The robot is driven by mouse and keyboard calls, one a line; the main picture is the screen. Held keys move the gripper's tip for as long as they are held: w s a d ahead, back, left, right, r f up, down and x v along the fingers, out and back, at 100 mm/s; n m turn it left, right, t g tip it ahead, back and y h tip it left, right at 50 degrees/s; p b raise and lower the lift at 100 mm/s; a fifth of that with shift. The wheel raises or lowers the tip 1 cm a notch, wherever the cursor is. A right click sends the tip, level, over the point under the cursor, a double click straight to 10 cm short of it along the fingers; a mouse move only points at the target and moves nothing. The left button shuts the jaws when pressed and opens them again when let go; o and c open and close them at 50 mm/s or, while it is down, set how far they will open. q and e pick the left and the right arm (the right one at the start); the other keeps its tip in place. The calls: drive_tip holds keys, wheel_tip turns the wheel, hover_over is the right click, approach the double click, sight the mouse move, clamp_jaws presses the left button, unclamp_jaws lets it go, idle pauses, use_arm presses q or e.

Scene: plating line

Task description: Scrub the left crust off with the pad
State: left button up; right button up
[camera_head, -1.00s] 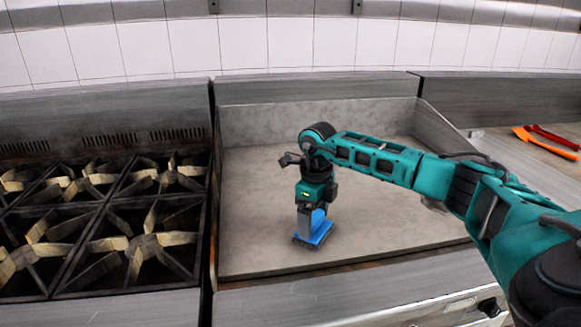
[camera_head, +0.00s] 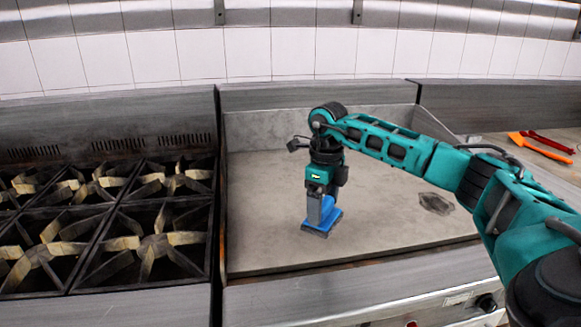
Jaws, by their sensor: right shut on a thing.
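My right gripper (camera_head: 319,206) is shut on the blue pad (camera_head: 329,222). The pad is blue on top with a dark underside, and it is down at the griddle surface in the left-middle part of the plate; whether it presses on it I cannot tell. I see no crust on the left part of the plate; anything under the pad is hidden. My left gripper is out of view.
A burner range (camera_head: 110,225) with raised grates stands left of the griddle. Low metal walls bound the griddle at the back and sides. Orange tongs (camera_head: 540,147) and a red-handled tool (camera_head: 551,138) lie on the right counter. The plate around the pad is bare.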

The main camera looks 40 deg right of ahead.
drive_tip(key=shift+r, duration=0.95)
